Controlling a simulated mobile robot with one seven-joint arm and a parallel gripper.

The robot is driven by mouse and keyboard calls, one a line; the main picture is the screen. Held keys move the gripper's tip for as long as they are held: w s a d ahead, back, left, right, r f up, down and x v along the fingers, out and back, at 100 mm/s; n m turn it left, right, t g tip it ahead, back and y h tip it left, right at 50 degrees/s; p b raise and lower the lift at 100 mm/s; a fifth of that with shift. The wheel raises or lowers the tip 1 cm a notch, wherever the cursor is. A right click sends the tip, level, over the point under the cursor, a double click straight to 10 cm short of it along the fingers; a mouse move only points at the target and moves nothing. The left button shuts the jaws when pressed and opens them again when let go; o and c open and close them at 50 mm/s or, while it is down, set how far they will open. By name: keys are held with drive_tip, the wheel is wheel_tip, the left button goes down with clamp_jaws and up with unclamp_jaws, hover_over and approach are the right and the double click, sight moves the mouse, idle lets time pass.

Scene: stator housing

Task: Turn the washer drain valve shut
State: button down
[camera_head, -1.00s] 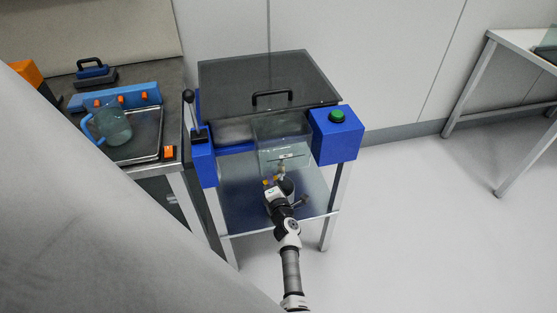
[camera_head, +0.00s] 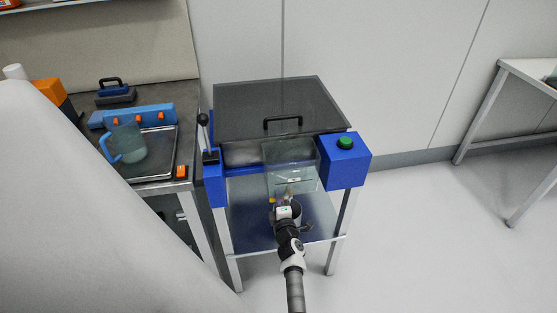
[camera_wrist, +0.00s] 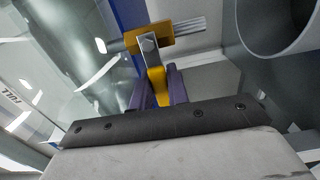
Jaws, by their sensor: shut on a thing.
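The washer is a framed stand with a dark lid (camera_head: 275,105) and a clear tank (camera_head: 292,180) under it. In the wrist view, the drain valve shows as a yellow body (camera_wrist: 172,34) on a metal pipe with a yellow handle (camera_wrist: 157,82) pointing toward me. My gripper (camera_wrist: 156,88) has its purple fingers shut on that handle, one on each side. In the head view my gripper (camera_head: 283,205) is below the front of the tank, where it hides most of the valve.
A grey round container (camera_wrist: 283,22) stands close on the right in the wrist view. A blue box with a green button (camera_head: 345,143) is at the washer's right corner. A lever (camera_head: 206,135) is at its left. A bench with a jug (camera_head: 127,140) stands left; floor is free right.

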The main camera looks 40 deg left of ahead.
drive_tip(key=shift+r, duration=0.2)
drive_tip(key=c, duration=1.4)
unclamp_jaws()
drive_tip(key=shift+f, duration=0.1)
drive_tip(key=shift+o, duration=0.2)
drive_tip(key=p+v, duration=0.3)
drive_tip(key=v, duration=1)
drive_tip(key=shift+s+d, duration=0.2)
drive_tip(key=shift+d, duration=0.1)
